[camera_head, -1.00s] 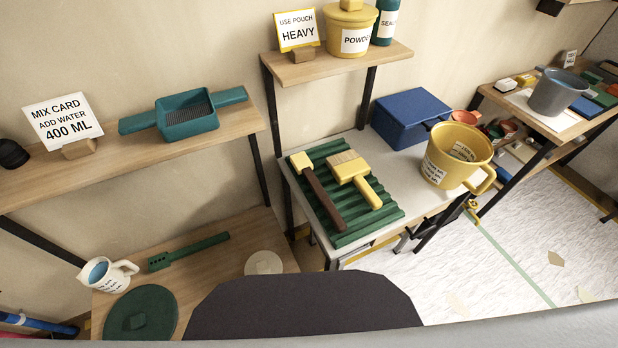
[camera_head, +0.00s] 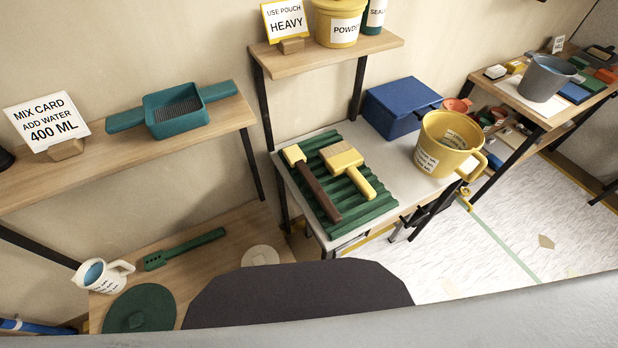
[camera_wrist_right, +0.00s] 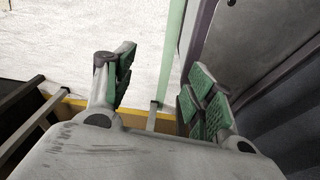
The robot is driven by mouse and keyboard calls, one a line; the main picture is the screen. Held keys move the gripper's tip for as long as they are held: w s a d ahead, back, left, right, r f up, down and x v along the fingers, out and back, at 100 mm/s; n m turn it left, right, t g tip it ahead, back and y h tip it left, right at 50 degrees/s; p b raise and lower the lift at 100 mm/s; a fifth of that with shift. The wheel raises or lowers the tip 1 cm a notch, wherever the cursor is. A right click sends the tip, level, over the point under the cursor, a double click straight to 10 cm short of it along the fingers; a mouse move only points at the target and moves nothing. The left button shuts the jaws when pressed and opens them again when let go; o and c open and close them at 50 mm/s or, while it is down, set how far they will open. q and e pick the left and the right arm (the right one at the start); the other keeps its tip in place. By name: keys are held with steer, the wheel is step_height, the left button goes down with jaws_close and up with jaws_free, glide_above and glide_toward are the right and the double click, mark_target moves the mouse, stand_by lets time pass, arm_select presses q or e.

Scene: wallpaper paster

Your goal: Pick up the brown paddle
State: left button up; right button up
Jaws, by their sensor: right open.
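A tool with a brown handle (camera_head: 321,192) and a small pale yellow head lies on a green ribbed tray (camera_head: 356,213) on the middle table. It is the only brown paddle-like thing I can make out. A yellow brush (camera_head: 358,185) with a wide tan head lies beside it on the right, on the same tray. My right gripper (camera_wrist_right: 157,80) shows only in the right wrist view, open and empty, with pale floor beyond its green-padded fingers. My left gripper is in neither view.
A yellow bucket (camera_head: 434,167) and a blue box (camera_head: 391,107) stand right of and behind the tray. A shelf (camera_head: 345,50) with a pot rises behind. On the left lower table are a green slotted paddle (camera_head: 184,250), a white jug (camera_head: 94,275) and a green disc (camera_head: 140,309).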

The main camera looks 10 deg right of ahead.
steer(key=w+a+r, duration=0.3)
steer(key=w+r, duration=0.6)
steer(key=r, duration=0.1)
steer(key=w+a+r, duration=0.3)
steer(key=w+r, duration=0.5)
steer(key=r, duration=0.2)
steer(key=w+a+r+t+y+p, duration=0.1)
steer(key=w+r, duration=0.1)
steer(key=r, duration=1.3)
steer(key=w+a+r+t, duration=0.1)
steer(key=w+r, duration=0.1)
steer(key=r, duration=1.3)
steer(key=w+a+r+n+g+y, duration=0.1)
steer(key=w+a+r, duration=0.35)
steer(key=a, duration=0.35)
steer(key=w+a+r+n+g+y, duration=0.1)
steer(key=w+a+r+n+y, duration=0.1)
steer(key=w+a+r, duration=0.45)
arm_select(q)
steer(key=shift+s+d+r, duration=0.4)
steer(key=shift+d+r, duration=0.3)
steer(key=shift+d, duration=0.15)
arm_select(e)
steer(key=shift+w+d+r+m+g+h, duration=0.35)
steer(key=shift+w+d+r+h, duration=0.25)
steer(key=shift+d+r+h, duration=0.25)
steer(key=shift+w+d+r+m+g+h, duration=0.25)
steer(key=shift+w+d+r+g+h, duration=0.3)
steer(key=shift+h, duration=0.4)
